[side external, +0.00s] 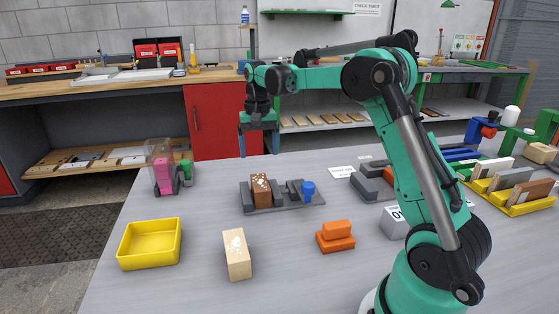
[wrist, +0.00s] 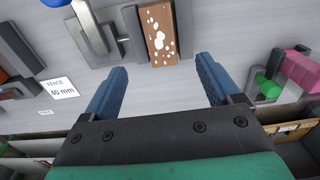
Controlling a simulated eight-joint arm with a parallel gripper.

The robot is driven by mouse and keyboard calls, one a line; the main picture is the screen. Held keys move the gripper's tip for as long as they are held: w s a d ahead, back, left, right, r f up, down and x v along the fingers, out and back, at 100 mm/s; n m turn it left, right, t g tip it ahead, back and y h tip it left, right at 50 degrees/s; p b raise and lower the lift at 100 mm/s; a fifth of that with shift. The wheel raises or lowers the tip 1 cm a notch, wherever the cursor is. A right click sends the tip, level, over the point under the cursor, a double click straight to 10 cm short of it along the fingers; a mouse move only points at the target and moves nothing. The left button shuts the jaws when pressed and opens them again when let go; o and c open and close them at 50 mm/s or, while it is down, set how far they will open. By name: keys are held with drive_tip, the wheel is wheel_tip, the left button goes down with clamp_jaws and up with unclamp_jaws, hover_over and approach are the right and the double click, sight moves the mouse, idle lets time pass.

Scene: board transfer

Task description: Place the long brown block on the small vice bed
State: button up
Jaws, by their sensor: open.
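A brown block with white spots (side external: 261,186) stands at the left end of the small grey vice (side external: 290,206), which has a blue knob on its right. The wrist view shows the block (wrist: 158,35) near the top, with grey vice parts (wrist: 100,38) close to its left; whether they touch is unclear. My gripper (side external: 258,146) is open and empty, raised behind the vice near the table's far edge. In the wrist view my gripper's two blue fingers (wrist: 160,82) are wide apart, with bare table between them and the block beyond. Another brown block (side external: 531,190) leans in the yellow rack.
A yellow tray (side external: 150,262), a cream spotted block (side external: 237,262) and orange stacked pieces (side external: 335,242) stand in front. A pink and green device (side external: 165,177) is left of the vice. Grey fence pieces (side external: 371,186) and the yellow rack (side external: 541,206) are to the right.

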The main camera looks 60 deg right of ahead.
drive_tip(key=s+a+r+n+t, duration=0.2)
drive_tip(key=a+r, duration=0.1)
drive_tip(key=a, duration=0.2)
drive_tip(key=s+a+r+n+t, duration=0.1)
drive_tip(key=s+a+r+n, duration=0.15)
drive_tip(key=a, duration=0.25)
drive_tip(key=s+a+f+n+t, duration=0.4)
drive_tip(key=s+a, duration=0.3)
drive_tip(key=s, duration=0.1)
drive_tip(key=shift+a+f, duration=0.3)
drive_tip(key=shift+n, duration=0.25)
